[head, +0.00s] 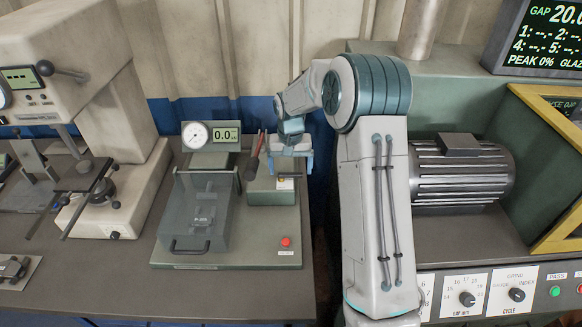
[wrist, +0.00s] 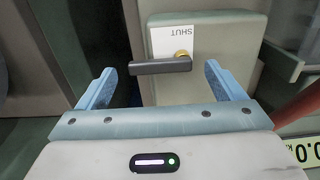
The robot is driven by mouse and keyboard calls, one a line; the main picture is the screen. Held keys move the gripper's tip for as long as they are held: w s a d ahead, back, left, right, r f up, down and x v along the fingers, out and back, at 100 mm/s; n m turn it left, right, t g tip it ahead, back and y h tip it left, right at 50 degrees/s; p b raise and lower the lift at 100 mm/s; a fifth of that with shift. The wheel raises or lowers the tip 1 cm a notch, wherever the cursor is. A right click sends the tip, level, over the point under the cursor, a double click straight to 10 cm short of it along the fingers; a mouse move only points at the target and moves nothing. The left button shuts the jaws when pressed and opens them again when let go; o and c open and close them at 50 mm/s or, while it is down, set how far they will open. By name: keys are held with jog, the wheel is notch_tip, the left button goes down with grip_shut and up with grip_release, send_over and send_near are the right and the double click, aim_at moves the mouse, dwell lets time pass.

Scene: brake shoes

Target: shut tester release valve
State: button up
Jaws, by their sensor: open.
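The release valve shows in the wrist view as a dark bar lever (wrist: 158,67) on a brass pivot (wrist: 183,56). The lever lies crosswise, reaching left from the pivot, below a white SHUT label (wrist: 172,38) that reads upside down. It is mounted on a grey-green block (wrist: 222,45), which in the head view is the tester's pump block (head: 272,197). My gripper (wrist: 162,84) is open and empty, its blue fingers on either side of the lever's line, apparently just short of it. In the head view my gripper (head: 290,163) is above the block and hides part of the valve.
A red-gripped handle (head: 256,150) stands close left of my gripper; red also shows in the wrist view (wrist: 298,108). The tester (head: 228,257) has a dial gauge (head: 197,135), a 0.0 display (head: 226,135), a clear guard (head: 196,215) and a red button (head: 285,241).

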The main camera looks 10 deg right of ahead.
jog(key=shift+f, duration=0.5)
jog(key=c, duration=1)
